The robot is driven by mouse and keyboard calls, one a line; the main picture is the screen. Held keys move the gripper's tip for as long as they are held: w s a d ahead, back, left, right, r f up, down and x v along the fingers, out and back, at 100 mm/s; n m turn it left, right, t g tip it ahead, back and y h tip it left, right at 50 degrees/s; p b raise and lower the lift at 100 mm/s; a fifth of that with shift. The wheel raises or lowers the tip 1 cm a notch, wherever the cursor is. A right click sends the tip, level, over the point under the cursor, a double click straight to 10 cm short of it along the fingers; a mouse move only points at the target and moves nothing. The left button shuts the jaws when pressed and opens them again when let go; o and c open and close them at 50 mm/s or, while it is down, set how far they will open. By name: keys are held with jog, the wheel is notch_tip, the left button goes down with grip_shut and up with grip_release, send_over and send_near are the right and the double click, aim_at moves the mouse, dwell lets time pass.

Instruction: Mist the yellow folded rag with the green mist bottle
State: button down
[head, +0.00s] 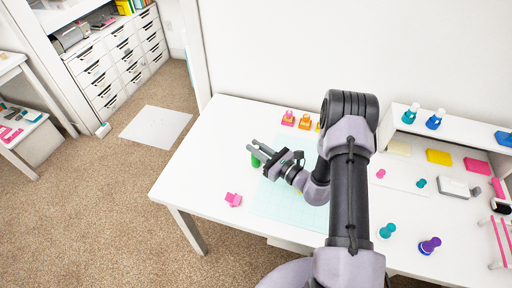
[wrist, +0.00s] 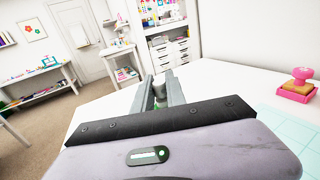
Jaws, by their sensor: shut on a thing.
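My gripper (head: 254,146) is over the left part of the white table, shut on the green mist bottle (head: 256,161). Only part of the bottle's green body shows below the fingers. In the wrist view the gripper (wrist: 160,82) has the bottle between its fingers, mostly hidden. The yellow folded rag (head: 438,157) lies flat at the back right of the table, under the white shelf, between a pale cream piece and a pink one. It is well to the right of my gripper, beyond my arm.
A pink block (head: 233,199) sits near the table's front left. Pink and orange stamps (head: 288,118) stand at the back. Teal and blue bottles (head: 435,121) stand on the shelf (head: 394,116). A pale green mat (head: 270,205) lies mid-table. Teal and purple knobbed pieces (head: 429,245) stand at right.

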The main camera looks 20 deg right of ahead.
jog(key=shift+f+b, duration=0.5)
jog(key=shift+f, duration=0.4)
jog(key=shift+r, duration=0.1)
jog(key=c, duration=1.3)
grip_release()
